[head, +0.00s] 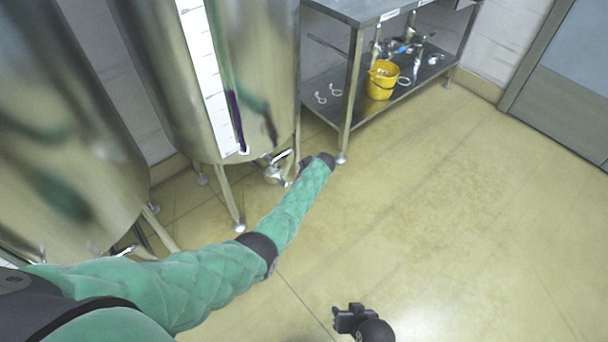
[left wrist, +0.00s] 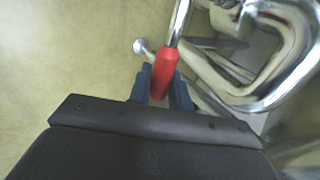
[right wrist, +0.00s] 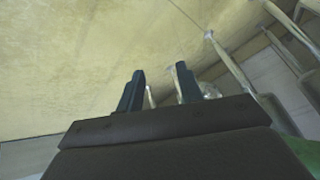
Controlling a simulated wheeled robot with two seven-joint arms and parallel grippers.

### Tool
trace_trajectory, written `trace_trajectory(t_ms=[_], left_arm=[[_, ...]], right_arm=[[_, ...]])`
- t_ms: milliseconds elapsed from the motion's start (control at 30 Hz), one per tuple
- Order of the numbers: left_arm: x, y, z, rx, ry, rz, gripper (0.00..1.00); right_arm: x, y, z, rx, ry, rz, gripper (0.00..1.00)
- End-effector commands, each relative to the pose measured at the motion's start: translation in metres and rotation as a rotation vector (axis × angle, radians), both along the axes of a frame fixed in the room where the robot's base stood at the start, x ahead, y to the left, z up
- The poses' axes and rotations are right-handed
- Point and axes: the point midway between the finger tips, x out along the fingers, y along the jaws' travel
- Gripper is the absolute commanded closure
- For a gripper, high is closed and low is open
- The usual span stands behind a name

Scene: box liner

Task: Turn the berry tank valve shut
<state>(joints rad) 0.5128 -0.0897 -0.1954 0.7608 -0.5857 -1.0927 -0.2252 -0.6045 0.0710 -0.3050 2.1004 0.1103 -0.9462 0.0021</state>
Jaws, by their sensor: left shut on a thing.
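The berry tank (head: 262,75) is a steel tank on legs with a white gauge strip and a purple line. Its valve (head: 275,173) sits low under the front, partly hidden by my left arm. In the left wrist view the valve's red handle (left wrist: 167,68) lies between the fingers of my left gripper (left wrist: 161,78), which is shut on it. A curved steel pipe (left wrist: 270,60) is right of the handle. My left gripper is mostly hidden behind its cuff in the head view. My right gripper (head: 348,318) is open and empty over the floor; its spread fingers show in the right wrist view (right wrist: 159,75).
Another steel tank (head: 55,130) stands at the left. A metal rack (head: 350,95) stands right of the berry tank, with a yellow bucket (head: 380,82) and small fittings on its lower shelf. A grey door (head: 565,85) is at the far right. The floor (head: 450,210) in front is clear.

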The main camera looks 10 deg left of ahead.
Motion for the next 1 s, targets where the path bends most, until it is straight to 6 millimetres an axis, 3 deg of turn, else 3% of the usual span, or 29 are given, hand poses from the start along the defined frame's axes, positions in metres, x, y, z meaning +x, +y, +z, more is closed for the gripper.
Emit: trace_trajectory(t_ms=[33, 133, 567, 833, 1000], left_arm=[[0.000, 0.000, 0.000, -0.001, -0.001, -0.001, 0.78], [0.000, 0.000, 0.000, -0.001, -0.001, -0.001, 0.61], [-0.003, -0.005, 0.008, -0.001, -0.002, 0.000, 0.61], [-0.016, -0.022, 0.040, -0.002, -0.002, -0.001, 0.61], [-0.023, -0.031, 0.056, -0.001, -0.001, 0.000, 0.61]], right_arm=[[0.000, 0.000, 0.000, 0.000, 0.000, 0.000, 0.64], [0.000, 0.000, 0.000, 0.000, 0.000, 0.000, 0.64], [0.002, -0.001, 0.005, -0.002, 0.003, 0.001, 0.64], [0.002, -0.002, 0.034, -0.005, 0.020, 0.010, 0.64], [0.000, -0.003, 0.043, -0.008, 0.030, 0.014, 0.64]])
